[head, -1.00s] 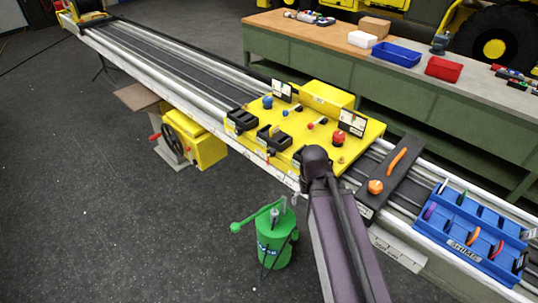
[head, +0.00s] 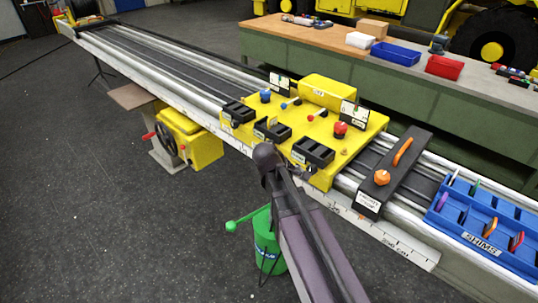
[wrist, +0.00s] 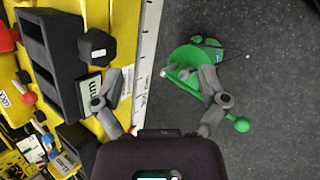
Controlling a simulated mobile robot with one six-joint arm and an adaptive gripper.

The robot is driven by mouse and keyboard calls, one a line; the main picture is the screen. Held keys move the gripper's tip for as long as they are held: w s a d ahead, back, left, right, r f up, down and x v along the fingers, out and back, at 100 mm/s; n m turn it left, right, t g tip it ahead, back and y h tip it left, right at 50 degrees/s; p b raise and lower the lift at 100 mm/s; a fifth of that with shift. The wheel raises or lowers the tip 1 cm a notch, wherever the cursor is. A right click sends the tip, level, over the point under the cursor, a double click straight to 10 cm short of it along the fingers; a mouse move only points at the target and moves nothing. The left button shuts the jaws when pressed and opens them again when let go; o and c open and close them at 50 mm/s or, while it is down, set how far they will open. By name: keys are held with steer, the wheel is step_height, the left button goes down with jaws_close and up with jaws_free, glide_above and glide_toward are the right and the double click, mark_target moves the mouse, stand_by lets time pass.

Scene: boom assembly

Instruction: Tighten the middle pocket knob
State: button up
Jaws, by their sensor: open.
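The yellow carriage plate (head: 350,125) carries three black pockets in a row. The middle pocket (head: 272,131) stands between the left pocket (head: 237,112) and the right pocket (head: 313,152). Part of the middle pocket (wrist: 76,142) shows lower. I cannot make out the middle pocket's knob; my arm may hide it. My gripper (wrist: 160,82) is open and empty, its left finger over the plate's front edge and its right finger over the floor side.
A green canister (head: 266,240) stands on the floor below the rail, near my arm. A black clamp bar with an orange knob (head: 382,177) and a blue tray (head: 435,220) lie to the right. Red and blue knobs stand behind the pockets.

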steer(key=w+a+n+t+h+b, duration=0.3)
steer(key=w+a+n+t+b, duration=0.1)
steer(key=w+a+n+b, duration=0.2)
steer(key=w+a+n+t+h+b, duration=0.4)
steer(key=w+a+n+b, duration=0.2)
steer(key=a, duration=0.6)
steer(key=n+b, duration=0.2)
steer(key=n, duration=0.1)
steer(key=shift+w+a+f+n+t, duration=0.2)
steer(key=shift+w+n+t, duration=0.1)
steer(key=shift+w+n, duration=0.1)
steer(key=x, duration=1.3)
steer(key=shift+w+d+r, duration=0.15)
steer(key=shift+d, duration=0.2)
steer(key=c, duration=1.1)
